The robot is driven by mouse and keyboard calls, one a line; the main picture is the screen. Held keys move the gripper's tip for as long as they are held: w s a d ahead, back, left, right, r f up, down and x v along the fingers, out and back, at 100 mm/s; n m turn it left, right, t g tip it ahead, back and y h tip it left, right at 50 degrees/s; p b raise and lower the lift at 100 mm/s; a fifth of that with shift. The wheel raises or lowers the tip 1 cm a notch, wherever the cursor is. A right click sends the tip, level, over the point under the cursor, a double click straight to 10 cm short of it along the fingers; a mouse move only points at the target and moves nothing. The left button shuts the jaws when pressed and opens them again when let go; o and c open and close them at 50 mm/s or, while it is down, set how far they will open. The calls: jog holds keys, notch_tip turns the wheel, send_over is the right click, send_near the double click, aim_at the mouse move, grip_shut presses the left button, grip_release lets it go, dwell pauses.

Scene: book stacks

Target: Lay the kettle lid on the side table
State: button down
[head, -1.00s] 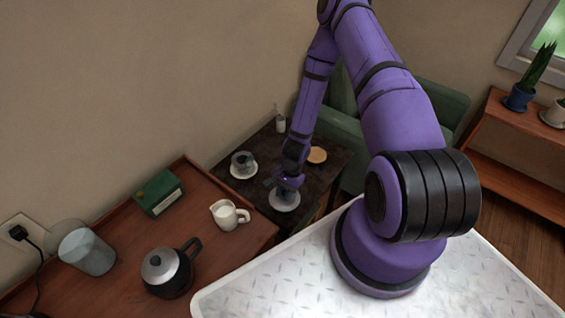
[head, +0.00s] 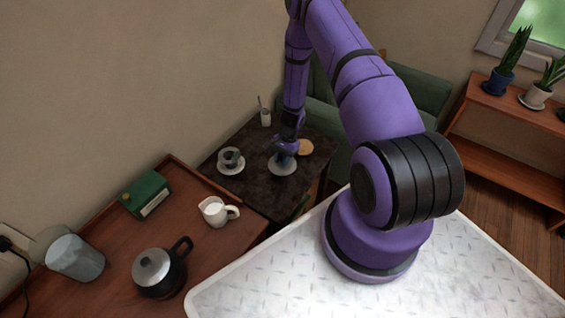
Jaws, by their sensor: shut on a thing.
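The kettle (head: 172,280) stands on the wooden sideboard at lower left, dark with a black handle. The dark side table (head: 257,190) stands beyond the sideboard. My gripper (head: 287,150) is over that table, shut on what looks like a blue-grey cup (head: 284,157) with a pale saucer (head: 282,167) under it. The fingers and most of the cup are hard to make out. I cannot tell whether the saucer touches the tabletop.
A second cup on a saucer (head: 231,163), a tan round piece (head: 306,147) and a small white pot (head: 265,118) are on the side table. A milk jug (head: 216,211), green radio-like box (head: 145,194) and glass container (head: 76,258) stand on the sideboard. The table's front corner looks bare.

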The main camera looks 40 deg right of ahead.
jog(key=shift+w+d+f, duration=0.15)
jog(key=shift+w+d, duration=0.45)
jog(key=shift+f, duration=1.65)
jog(key=shift+s+f, duration=0.1)
jog(key=c, duration=1)
grip_release()
jog(key=shift+o, duration=0.2)
